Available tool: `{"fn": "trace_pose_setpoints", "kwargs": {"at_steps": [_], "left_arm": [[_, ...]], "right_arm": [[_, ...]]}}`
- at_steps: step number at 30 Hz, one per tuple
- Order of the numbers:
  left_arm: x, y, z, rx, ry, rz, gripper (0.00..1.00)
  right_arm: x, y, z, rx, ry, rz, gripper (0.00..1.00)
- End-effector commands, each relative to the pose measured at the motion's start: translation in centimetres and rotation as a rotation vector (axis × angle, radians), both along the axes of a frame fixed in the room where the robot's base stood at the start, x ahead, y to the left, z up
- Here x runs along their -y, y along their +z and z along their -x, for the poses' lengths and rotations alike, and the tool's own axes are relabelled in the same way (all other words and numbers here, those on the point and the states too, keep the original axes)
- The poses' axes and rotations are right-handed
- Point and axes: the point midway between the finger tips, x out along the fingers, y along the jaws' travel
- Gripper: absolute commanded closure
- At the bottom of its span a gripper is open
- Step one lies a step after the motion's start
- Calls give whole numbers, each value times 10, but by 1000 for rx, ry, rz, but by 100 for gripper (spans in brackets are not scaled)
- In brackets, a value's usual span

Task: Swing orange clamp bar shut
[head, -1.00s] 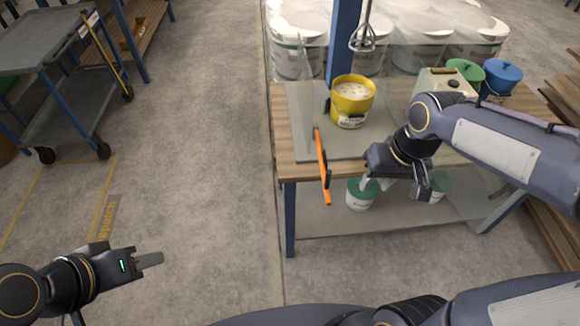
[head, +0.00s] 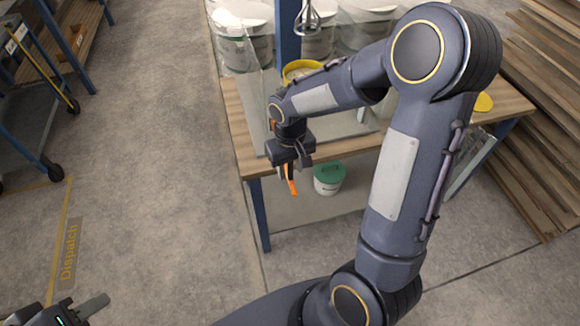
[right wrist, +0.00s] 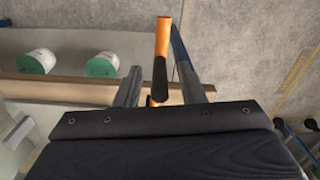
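The orange clamp bar (head: 292,187) sticks out past the front edge of the workbench (head: 243,140), below my right gripper (head: 291,170). In the right wrist view the bar (right wrist: 163,35) and its black grip (right wrist: 159,75) lie between the two spread fingers of the right gripper (right wrist: 158,78). I see gaps on both sides of the grip, so the fingers do not appear closed on it. My arm hides the bar's mounted end in the head view. My left gripper (head: 92,306) is at the lower left, far from the bar; its finger opening cannot be made out.
A yellow bucket (head: 300,69) stands on the bench, partly hidden by my arm. A white tub with a green lid (head: 328,180) sits on the lower shelf. A blue post (head: 288,45) rises behind. Stacked planks (head: 540,130) lie right.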

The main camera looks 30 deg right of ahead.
Motion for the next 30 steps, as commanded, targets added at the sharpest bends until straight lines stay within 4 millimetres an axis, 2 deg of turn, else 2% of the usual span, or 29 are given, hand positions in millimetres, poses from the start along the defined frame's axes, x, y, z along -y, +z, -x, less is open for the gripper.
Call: {"fn": "trace_pose_setpoints", "kwargs": {"at_steps": [8, 16, 30], "left_arm": [[0, 0, 0, 0, 0, 0, 64], [0, 0, 0, 0, 0, 0, 64], [0, 0, 0, 0, 0, 0, 64]], "right_arm": [[0, -2, 0, 1, 0, 0, 64], [0, -2, 0, 1, 1, 0, 99], [7, -1, 2, 1, -1, 0, 100]]}}
